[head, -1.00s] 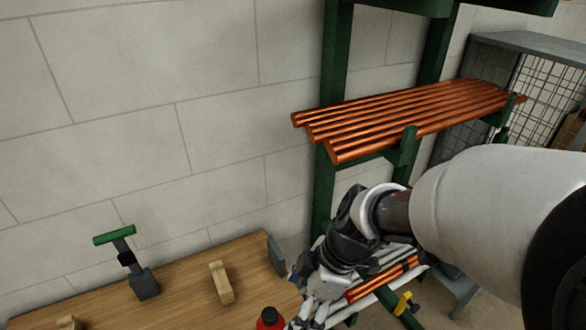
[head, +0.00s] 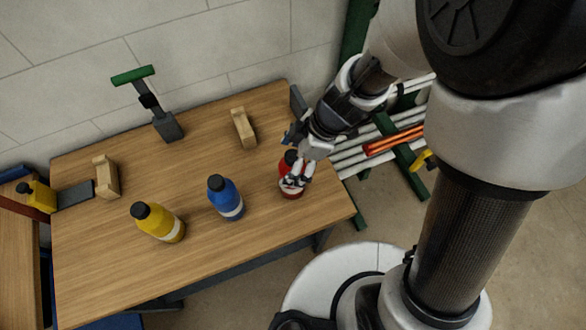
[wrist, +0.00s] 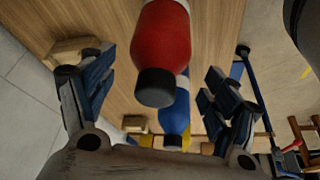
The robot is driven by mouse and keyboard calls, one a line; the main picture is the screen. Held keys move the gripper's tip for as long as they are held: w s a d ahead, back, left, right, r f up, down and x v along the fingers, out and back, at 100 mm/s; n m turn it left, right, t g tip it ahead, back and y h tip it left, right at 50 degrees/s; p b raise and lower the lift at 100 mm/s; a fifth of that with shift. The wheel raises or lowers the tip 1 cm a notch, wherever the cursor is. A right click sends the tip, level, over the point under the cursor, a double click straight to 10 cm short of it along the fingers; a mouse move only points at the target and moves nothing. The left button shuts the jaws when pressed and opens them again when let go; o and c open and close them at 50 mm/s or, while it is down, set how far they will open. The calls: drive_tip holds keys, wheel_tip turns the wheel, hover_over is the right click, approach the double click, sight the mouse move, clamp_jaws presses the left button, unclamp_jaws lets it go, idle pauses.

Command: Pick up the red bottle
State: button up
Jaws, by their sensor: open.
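The red bottle (head: 290,165) with a black cap stands upright near the right end of the wooden table (head: 110,235). My gripper (head: 296,182) is at the bottle in the head view and covers part of it. In the wrist view the red bottle (wrist: 161,50) lies ahead, cap toward me, in the gap between the two spread fingers of my gripper (wrist: 158,98). Neither finger visibly touches it. The gripper is open and empty.
A blue bottle (head: 225,198) and a yellow bottle (head: 158,222) stand left of the red one. Wooden blocks (head: 243,128) (head: 106,177) and a green-handled tool (head: 160,115) are farther back. A rack with pipes (head: 385,145) stands beyond the table's right end.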

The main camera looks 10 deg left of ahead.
drive_tip(key=b+x, duration=0.1)
drive_tip(key=x, duration=0.4)
drive_tip(key=shift+w+d+f, duration=0.1)
drive_tip(key=shift+w, duration=0.1)
drive_tip(key=shift+c, duration=0.2)
clamp_jaws()
idle(0.7)
